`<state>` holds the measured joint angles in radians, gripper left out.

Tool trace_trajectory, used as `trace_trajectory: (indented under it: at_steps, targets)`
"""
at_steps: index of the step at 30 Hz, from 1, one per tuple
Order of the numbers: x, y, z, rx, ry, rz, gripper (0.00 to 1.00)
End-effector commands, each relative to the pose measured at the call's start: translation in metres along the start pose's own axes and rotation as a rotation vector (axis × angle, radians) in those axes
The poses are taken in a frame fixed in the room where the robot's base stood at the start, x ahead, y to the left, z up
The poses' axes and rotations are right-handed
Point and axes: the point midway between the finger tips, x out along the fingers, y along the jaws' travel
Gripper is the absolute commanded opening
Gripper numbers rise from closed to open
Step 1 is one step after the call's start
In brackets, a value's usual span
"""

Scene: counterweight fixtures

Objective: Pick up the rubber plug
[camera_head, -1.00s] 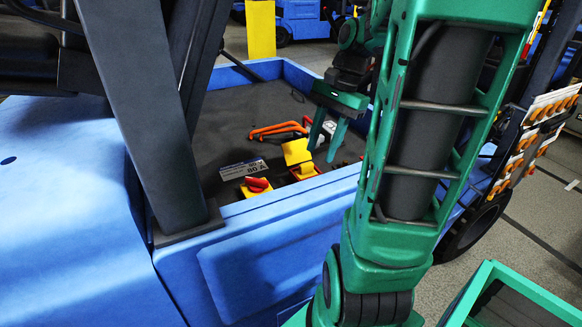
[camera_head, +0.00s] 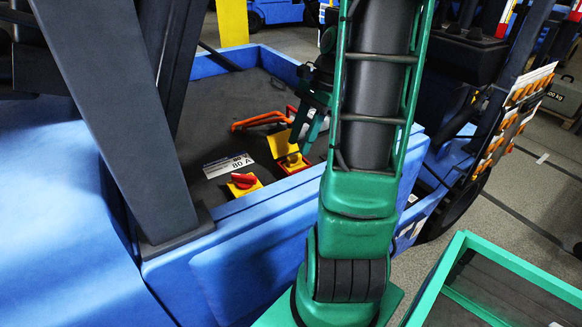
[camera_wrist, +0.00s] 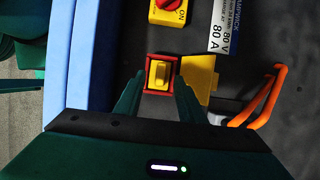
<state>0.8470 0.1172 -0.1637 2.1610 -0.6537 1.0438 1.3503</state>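A small yellow block, apparently the rubber plug (camera_wrist: 158,75), sits in a red square frame (camera_wrist: 147,90) in the wrist view. The same block shows in the head view (camera_head: 293,160), on the blue vehicle's dark deck, beside a raised yellow flap (camera_head: 281,145). The flap also shows in the wrist view (camera_wrist: 201,78). My gripper (camera_wrist: 159,82) is open, with its green fingers on either side of the red frame in the picture. I cannot tell the height gap. In the head view, my gripper (camera_head: 307,128) is partly hidden by my arm and appears above and behind the block.
A yellow switch with a red knob (camera_head: 244,182) and an 80 V, 80 A label (camera_head: 228,165) lie close by. An orange handle (camera_head: 262,121) stands behind the flap. The vehicle's blue rim (camera_head: 268,207) borders the deck. The deck's back part is clear.

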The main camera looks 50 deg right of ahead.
Motion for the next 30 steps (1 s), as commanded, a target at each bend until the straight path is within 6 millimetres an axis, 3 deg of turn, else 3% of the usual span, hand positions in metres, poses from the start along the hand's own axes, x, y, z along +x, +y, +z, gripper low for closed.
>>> trace_trajectory:
  at_steps: [9, 18, 22, 23, 30]
  targets:
    - [0.041, -0.003, -0.004, 0.0, -0.001, 0.002, 0.36]
    - [0.044, -0.003, -0.005, -0.001, 0.0, 0.0, 0.36]
    - [0.044, -0.003, -0.005, 0.0, 0.0, 0.0, 0.05]
    - [0.044, -0.003, -0.005, 0.0, 0.0, -0.001, 0.01]
    - [0.044, -0.003, -0.005, 0.001, 0.0, -0.001, 0.01]
